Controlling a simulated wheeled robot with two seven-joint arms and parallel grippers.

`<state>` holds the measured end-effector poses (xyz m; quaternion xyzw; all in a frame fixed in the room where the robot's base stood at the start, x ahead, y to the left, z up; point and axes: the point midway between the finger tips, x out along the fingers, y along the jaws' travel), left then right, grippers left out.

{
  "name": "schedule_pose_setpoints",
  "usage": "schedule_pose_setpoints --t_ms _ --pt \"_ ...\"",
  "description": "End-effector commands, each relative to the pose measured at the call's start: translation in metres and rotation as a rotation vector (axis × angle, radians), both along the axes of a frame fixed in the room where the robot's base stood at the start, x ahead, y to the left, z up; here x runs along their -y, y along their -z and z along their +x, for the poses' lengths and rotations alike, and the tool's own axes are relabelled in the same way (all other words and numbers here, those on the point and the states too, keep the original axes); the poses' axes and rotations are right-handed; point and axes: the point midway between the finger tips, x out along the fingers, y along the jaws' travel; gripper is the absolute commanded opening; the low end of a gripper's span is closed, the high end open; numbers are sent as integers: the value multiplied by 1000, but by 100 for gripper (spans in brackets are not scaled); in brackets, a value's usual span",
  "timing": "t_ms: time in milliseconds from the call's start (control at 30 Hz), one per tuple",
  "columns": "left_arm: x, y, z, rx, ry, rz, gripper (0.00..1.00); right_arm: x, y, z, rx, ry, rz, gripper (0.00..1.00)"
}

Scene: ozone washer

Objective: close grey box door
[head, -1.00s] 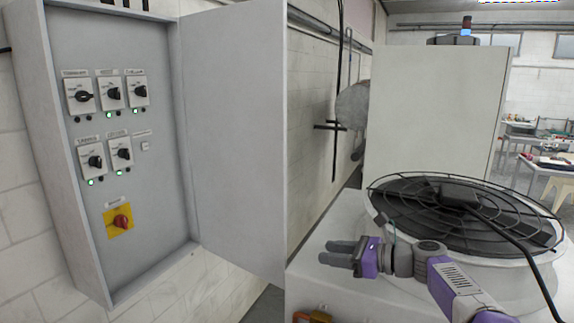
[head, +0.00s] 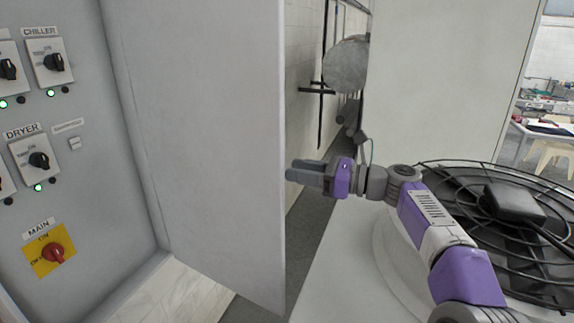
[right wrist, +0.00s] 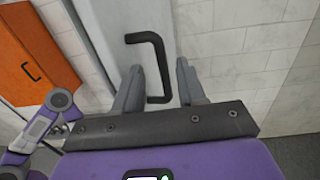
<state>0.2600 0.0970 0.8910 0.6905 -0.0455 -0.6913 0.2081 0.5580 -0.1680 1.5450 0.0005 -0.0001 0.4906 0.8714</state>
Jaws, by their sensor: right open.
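The grey box (head: 90,60) is on the left in the head view, with switches inside. Its grey door (head: 210,130) stands open, swung out to the right. My right gripper (head: 292,172) is at the door's free edge, coming from the right, fingers pointing left. In the right wrist view, the open fingers (right wrist: 156,70) have a black bar handle (right wrist: 158,62) between them in the picture, on a pale grey panel that looks like the door's outer face. I cannot tell whether they touch it. My left gripper is not in view.
A white machine with a round black wire grille (head: 480,200) stands at the right, under my right arm. A tall pale cabinet (head: 450,80) is behind it. An orange panel (right wrist: 35,55) is at the left in the right wrist view. A floor gap lies beyond the door.

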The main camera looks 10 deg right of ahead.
Motion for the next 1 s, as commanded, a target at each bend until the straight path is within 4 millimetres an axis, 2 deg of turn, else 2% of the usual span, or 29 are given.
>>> schedule_pose_setpoints --t_ms 33,200,533,567,800,1000 --pt "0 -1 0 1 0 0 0 -8 -1 4 0 -3 0 40" --pt "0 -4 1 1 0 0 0 -23 0 14 1 0 -1 40" --pt "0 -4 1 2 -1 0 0 -27 0 16 2 1 -1 40" --pt "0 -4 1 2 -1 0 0 -27 0 16 2 1 -1 39" --pt "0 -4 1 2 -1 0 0 -27 0 16 1 1 -1 2" --pt "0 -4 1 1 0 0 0 -27 0 16 0 1 -1 0"
